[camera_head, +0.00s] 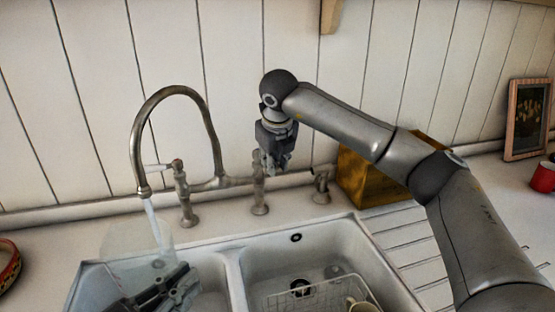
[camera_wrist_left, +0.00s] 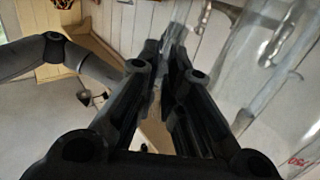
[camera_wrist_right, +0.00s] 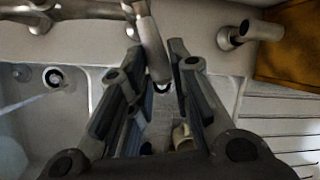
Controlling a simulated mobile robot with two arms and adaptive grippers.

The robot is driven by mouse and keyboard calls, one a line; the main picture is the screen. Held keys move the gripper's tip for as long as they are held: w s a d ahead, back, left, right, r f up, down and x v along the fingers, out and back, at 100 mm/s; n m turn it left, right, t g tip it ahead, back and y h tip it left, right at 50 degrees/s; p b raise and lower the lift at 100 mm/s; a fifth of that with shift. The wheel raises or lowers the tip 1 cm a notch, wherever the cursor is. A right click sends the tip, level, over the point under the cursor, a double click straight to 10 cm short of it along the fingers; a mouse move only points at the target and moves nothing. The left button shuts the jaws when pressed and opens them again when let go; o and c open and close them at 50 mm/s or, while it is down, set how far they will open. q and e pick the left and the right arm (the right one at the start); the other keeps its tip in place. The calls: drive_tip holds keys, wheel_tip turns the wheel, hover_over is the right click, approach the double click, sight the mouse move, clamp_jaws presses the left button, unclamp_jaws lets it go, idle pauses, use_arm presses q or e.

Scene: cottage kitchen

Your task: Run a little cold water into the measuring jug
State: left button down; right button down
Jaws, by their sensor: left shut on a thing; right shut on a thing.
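The curved metal tap (camera_head: 215,130) stands behind the double sink. A pale stream of water (camera_head: 152,218) falls from its spout into the clear measuring jug (camera_head: 120,238), over the left basin. My left gripper (camera_head: 183,282) is shut on the jug, apparently at its handle; the grip is partly hidden. The jug's clear wall (camera_wrist_left: 275,65) fills the right of the left wrist view. My right gripper (camera_head: 274,165) is shut on the right tap handle (camera_wrist_right: 152,45), which shows between its fingers in the right wrist view. The left tap handle (camera_head: 163,167) is free. The water level is too faint to tell.
The right basin (camera_head: 270,262) holds a wire rack (camera_head: 305,296) and a cream mug (camera_head: 360,305). A small metal fitting (camera_head: 321,188) and a wooden box (camera_head: 372,178) stand right of the tap. A ribbed drainer (camera_head: 400,240) lies at right. A red-patterned bowl (camera_head: 8,264) is at far left.

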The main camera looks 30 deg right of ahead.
drive_tip(key=shift+w+r+m, duration=0.1)
drive_tip(key=shift+r+m, duration=0.1)
drive_tip(key=shift+m, duration=0.1)
drive_tip(key=c, duration=1.5)
unclamp_jaws()
drive_tip(key=shift+c, duration=0.2)
drive_tip(key=shift+o, duration=1.1)
drive_tip(key=shift+f, duration=0.15)
drive_tip(key=v, duration=1.2)
